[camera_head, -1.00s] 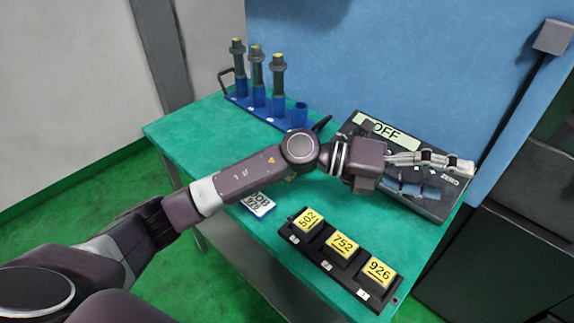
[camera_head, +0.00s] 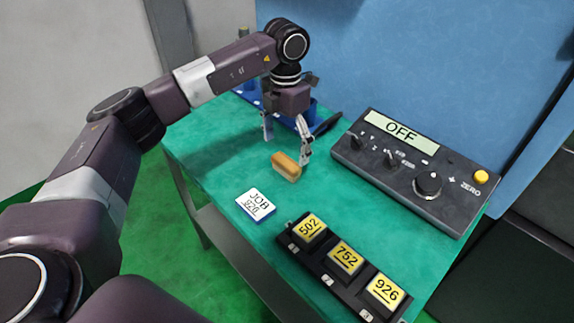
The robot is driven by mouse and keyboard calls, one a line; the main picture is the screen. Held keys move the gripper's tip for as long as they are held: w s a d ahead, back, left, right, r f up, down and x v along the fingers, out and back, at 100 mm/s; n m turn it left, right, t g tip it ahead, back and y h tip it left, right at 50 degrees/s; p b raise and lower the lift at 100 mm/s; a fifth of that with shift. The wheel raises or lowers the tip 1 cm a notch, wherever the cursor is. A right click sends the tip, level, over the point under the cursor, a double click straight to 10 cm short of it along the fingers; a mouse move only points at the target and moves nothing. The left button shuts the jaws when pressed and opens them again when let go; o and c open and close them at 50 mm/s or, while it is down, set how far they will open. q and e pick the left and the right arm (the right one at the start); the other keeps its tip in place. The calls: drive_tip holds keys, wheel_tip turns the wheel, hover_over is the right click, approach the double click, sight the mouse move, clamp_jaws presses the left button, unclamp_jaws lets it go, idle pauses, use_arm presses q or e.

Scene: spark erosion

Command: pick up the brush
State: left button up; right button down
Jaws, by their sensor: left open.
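A small tan block (camera_head: 286,166), which looks like the brush, lies on the green table in front of the blue rack. My left gripper (camera_head: 287,148) points down just behind and above it, with its two fingers spread apart. One finger is left of the block and the other is close to its right end; I cannot tell whether that finger touches it. Nothing is between the fingers. My right gripper does not show.
A job card (camera_head: 256,205) lies left of a black holder with three yellow-labelled blocks (camera_head: 345,258). A control box (camera_head: 412,170) reading OFF stands at the right. The blue rack (camera_head: 322,115) is partly hidden behind my left gripper. Bare table (camera_head: 215,150) shows at the left.

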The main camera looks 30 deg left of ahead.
sight(286, 161)
use_arm(q)
drive_tip(key=f, duration=0.3)
drive_tip(key=f+p, duration=0.1)
drive_tip(key=shift+s+d+f, duration=0.25)
drive_tip(key=shift+s+f, duration=0.1)
drive_tip(key=shift+s, duration=0.05)
drive_tip(key=shift+f, duration=0.45)
drive_tip(key=c, duration=1.3)
